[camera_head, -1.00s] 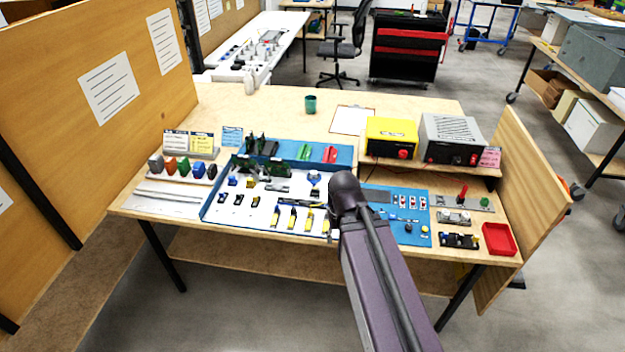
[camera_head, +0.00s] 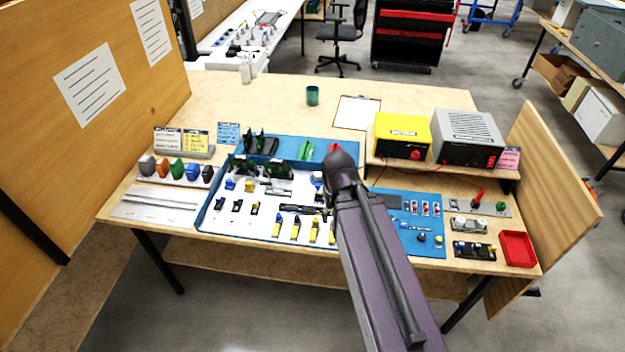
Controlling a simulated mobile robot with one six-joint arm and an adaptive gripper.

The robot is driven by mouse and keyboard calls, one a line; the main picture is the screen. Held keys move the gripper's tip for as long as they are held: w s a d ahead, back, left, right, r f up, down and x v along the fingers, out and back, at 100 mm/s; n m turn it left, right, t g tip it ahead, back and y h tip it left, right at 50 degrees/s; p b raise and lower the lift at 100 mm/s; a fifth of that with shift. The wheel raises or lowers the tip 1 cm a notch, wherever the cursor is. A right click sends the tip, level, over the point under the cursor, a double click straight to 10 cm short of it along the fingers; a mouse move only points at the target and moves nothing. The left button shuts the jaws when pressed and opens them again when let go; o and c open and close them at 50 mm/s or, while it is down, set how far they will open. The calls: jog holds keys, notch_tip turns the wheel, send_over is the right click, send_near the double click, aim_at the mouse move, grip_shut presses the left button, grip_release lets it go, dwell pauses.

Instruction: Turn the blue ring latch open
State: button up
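The blue ring latch cannot be told apart for sure at this size. A small blue part (camera_head: 318,178) stands in the white-floored tray (camera_head: 208,208), just left of my arm's dark joint. Another small blue part (camera_head: 230,185) sits at the tray's left. A dark, long shape (camera_head: 303,209) lies across the tray's middle beside my arm. It may be my gripper, but its fingers cannot be made out. My arm crosses the tray's right side and hides what is behind it.
Yellow-and-dark parts (camera_head: 296,228) stand in the tray's front. A blue mat (camera_head: 428,246) with small parts lies right of my arm. A red bin (camera_head: 518,248), yellow box (camera_head: 402,136) and grey box (camera_head: 468,138) stand at the right.

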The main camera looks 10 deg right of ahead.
jog(key=shift+w+d, duration=0.15)
jog(key=shift+d, duration=0.15)
jog(key=shift+o, duration=0.6)
jog(key=shift+d, duration=0.1)
jog(key=m+b, duration=0.4)
send_over(318, 184)
notch_tip(318, 184, down, 4)
jog(key=shift+r, duration=0.15)
jog(key=shift+f, duration=0.2)
notch_tip(318, 184, down, 13)
jog(key=b, duration=1.3)
jog(key=shift+f, duration=0.2)
